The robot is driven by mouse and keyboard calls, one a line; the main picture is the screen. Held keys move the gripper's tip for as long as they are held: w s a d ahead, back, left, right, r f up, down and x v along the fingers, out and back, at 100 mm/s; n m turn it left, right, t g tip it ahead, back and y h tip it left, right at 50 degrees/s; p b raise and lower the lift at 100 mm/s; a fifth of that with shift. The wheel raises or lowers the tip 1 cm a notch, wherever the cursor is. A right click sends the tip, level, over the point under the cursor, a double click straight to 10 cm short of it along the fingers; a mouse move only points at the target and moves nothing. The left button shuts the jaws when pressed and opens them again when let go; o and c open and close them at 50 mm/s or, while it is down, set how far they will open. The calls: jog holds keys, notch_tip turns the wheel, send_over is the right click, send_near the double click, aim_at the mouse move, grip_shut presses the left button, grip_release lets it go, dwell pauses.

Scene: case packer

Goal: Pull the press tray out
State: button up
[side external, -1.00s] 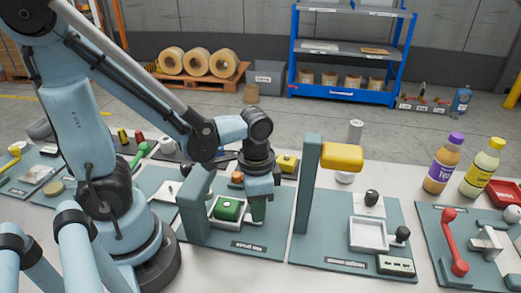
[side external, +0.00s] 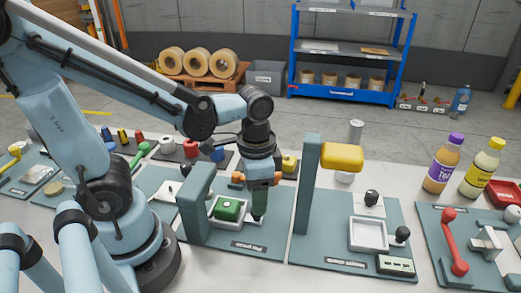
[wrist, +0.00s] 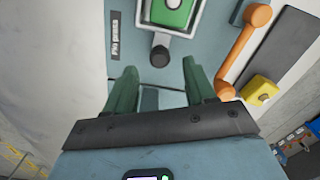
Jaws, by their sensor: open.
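The press tray (side external: 240,219) is white and holds a green block (side external: 228,209). It sits low at the teal press stand. In the wrist view the tray (wrist: 193,22) is at the top, with the green block (wrist: 170,12) in it and a dark round knob (wrist: 160,56) on its near side. My gripper (side external: 260,208) is to the right of the tray in the side view, pointing down. In the wrist view my gripper (wrist: 160,68) is open, its two green fingers apart, with the knob just beyond and between the tips. Contact with the knob cannot be told.
The teal press upright (side external: 194,212) stands left of the tray. A tall teal post with a yellow head (side external: 342,157) stands right of my gripper. An orange handle (wrist: 244,45) and a yellow block (wrist: 260,90) lie to the right in the wrist view.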

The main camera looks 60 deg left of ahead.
notch_tip(320, 180, up, 8)
jog(key=shift+r, duration=0.2)
dwell(0.3)
jog(key=shift+a, duration=0.1)
jog(key=c, duration=0.3)
jog(key=a+f+m+h, duration=0.2)
jog(key=a+m+h, duration=0.3)
jog(key=m, duration=0.8)
jog(key=shift+x, duration=5.6)
jog(key=shift+y, duration=0.3)
jog(key=shift+c, duration=0.2)
grip_shut()
